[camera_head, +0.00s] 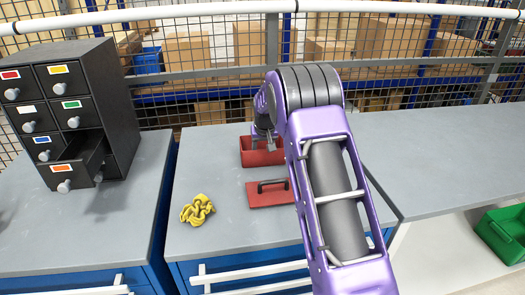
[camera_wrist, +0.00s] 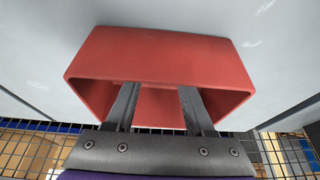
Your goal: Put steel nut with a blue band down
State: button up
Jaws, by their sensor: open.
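No steel nut with a blue band can be made out in either view. A red open box (camera_head: 247,158) stands on the grey worktop, and it fills much of the wrist view (camera_wrist: 155,55). My gripper (camera_head: 264,146) points down into the box's opening. In the wrist view my gripper (camera_wrist: 157,92) shows two separated fingers reaching inside the red walls, with nothing seen between them. The box's floor is partly hidden by its walls and my fingers. My purple arm covers the right side of the box in the head view.
A red lid (camera_head: 262,197) with a dark handle lies in front of the box. A yellow chain (camera_head: 197,210) lies to its left. A black drawer cabinet (camera_head: 120,95) has its orange-labelled drawer (camera_head: 72,172) pulled out. A green crate (camera_head: 503,232) is at right. Wire mesh stands behind.

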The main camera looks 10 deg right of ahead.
jog(key=v, duration=1.2)
jog(key=shift+r, duration=0.1)
